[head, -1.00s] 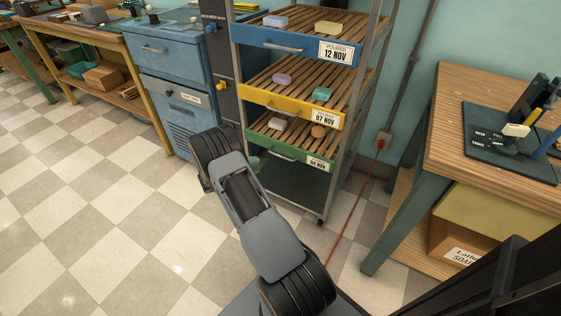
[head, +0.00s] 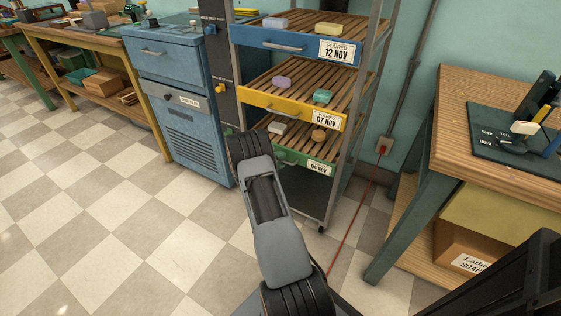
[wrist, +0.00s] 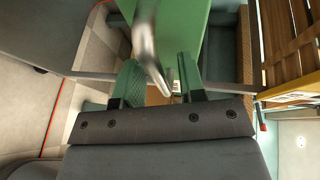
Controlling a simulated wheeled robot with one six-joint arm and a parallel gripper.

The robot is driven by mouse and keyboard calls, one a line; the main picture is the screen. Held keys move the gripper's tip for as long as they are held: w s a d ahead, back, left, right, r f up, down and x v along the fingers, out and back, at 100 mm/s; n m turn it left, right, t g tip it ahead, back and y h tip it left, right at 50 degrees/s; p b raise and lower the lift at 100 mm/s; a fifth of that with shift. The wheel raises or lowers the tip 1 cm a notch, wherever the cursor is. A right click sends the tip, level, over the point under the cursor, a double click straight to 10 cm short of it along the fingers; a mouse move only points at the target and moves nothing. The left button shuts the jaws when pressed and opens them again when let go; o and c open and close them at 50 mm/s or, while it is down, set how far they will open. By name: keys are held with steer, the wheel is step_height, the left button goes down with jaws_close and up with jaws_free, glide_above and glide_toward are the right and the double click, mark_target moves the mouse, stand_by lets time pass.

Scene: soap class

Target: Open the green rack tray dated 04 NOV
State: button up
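The green rack tray (head: 294,160) labelled 04 NOV is the lowest of the rack's trays in the head view, roughly in line with those above. My arm hides its left front and handle there. In the wrist view, the green tray front (wrist: 186,30) is close ahead, with its metal handle (wrist: 146,48) running toward the space between my fingers. My gripper (wrist: 161,84) is open, one finger on each side of the handle's lower end. I cannot tell whether either finger touches it. The gripper's fingers are hidden in the head view.
The blue 12 NOV tray (head: 290,40) and yellow 07 NOV tray (head: 280,103) sit above in the rack, with soaps. A blue cabinet (head: 180,85) stands left and a wooden workbench (head: 445,120) right. The checkered floor (head: 130,220) is clear at left.

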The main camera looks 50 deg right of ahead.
jaws_close()
stand_by(0.4)
